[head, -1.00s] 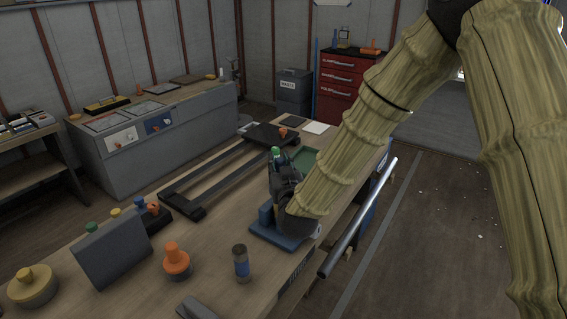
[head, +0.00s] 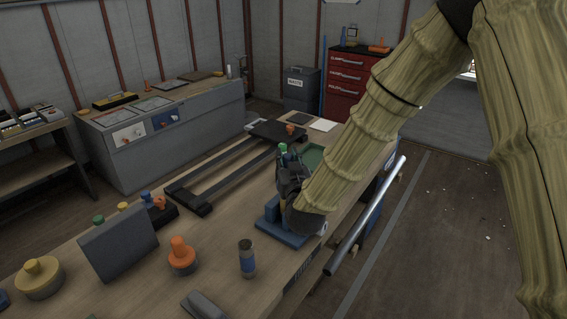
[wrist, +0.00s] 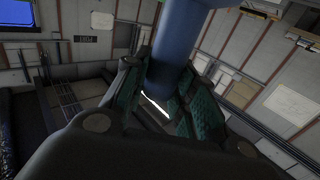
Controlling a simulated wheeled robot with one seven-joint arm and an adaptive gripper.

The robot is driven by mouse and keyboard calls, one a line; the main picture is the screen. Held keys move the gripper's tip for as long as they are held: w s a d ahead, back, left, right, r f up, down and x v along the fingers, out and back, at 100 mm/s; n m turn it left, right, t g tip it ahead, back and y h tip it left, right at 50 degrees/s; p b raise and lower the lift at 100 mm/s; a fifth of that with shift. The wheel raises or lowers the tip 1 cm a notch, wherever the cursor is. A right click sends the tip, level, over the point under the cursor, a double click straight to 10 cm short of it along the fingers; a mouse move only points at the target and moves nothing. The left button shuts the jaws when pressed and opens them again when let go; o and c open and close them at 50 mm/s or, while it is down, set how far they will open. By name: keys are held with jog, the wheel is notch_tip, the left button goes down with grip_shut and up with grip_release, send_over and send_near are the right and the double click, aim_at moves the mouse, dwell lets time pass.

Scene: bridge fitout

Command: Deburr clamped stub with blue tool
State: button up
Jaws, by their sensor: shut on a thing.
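My gripper (head: 288,172) is low over the workbench, beside a blue clamp base (head: 281,234) near the bench's right edge. In the wrist view, my gripper's green-padded fingers (wrist: 158,95) are shut on a thick blue cylindrical handle, the blue tool (wrist: 178,50). The tool's far end is hidden. In the head view my arm and gripper cover most of the clamp, so I cannot make out the stub or whether the tool touches it. A green knob (head: 283,148) shows just above the fingers.
A dark rail frame (head: 235,172) and a green tray (head: 312,157) lie behind.

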jog(key=shift+w+d, duration=0.55)
jog(key=shift+r+p, duration=1.5)
jog(key=shift+r, duration=1.5)
jog(key=shift+r, duration=0.1)
jog(key=shift+r+p, duration=0.8)
jog(key=shift+r, duration=0.6)
jog(key=shift+w+a+r+p, duration=0.15)
jog(key=shift+r+p, duration=0.15)
jog(key=shift+p, duration=1.2)
jog(key=p, duration=0.2)
jog(key=shift+w+p, duration=0.1)
jog(key=shift+p, duration=0.3)
